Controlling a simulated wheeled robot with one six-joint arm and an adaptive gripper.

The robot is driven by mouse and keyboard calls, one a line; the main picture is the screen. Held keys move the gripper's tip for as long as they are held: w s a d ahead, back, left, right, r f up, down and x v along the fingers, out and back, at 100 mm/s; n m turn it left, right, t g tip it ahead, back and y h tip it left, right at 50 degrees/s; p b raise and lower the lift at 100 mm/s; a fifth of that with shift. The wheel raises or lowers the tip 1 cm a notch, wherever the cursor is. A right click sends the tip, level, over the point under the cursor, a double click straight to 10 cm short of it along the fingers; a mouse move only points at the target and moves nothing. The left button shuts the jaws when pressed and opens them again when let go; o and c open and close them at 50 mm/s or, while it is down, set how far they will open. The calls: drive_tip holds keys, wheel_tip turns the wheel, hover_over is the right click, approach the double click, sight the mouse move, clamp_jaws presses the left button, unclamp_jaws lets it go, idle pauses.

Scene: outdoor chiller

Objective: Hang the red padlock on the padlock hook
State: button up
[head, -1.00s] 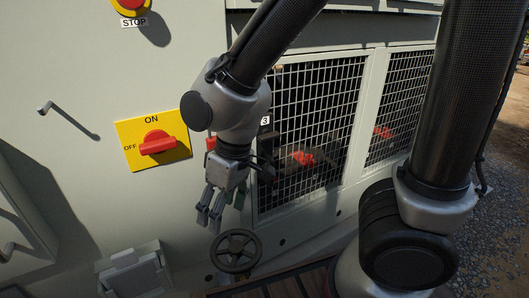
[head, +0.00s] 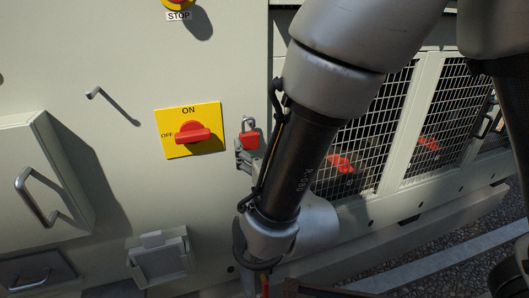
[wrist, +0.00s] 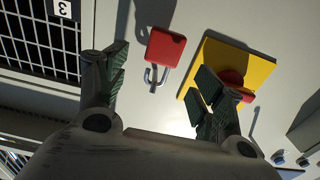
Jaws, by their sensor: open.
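The red padlock (head: 250,139) hangs shackle up on the pale panel, just right of the yellow ON/OFF switch plate. In the wrist view, which is turned upside down, the padlock (wrist: 166,48) and its metal shackle show beyond the gap between my fingers. My gripper (wrist: 158,68) is open, with nothing between its dark green ribbed pads. In the head view my arm hides most or all of my gripper. A bent metal hook (head: 95,95) sticks out from the panel, left of the switch plate, and is empty.
The switch plate (head: 213,118) with its red knob (head: 193,132) lies between hook and padlock. A box with a handle (head: 36,195) juts out at left. A grey cover (head: 160,258) sits below the switch. Mesh grilles (head: 440,112) are at right.

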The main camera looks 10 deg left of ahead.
sight(250, 136)
drive_tip(key=x, duration=0.6)
drive_tip(key=shift+w+a, duration=0.1)
drive_tip(key=shift+a, duration=0.1)
drive_tip(key=shift+c, duration=0.2)
clamp_jaws()
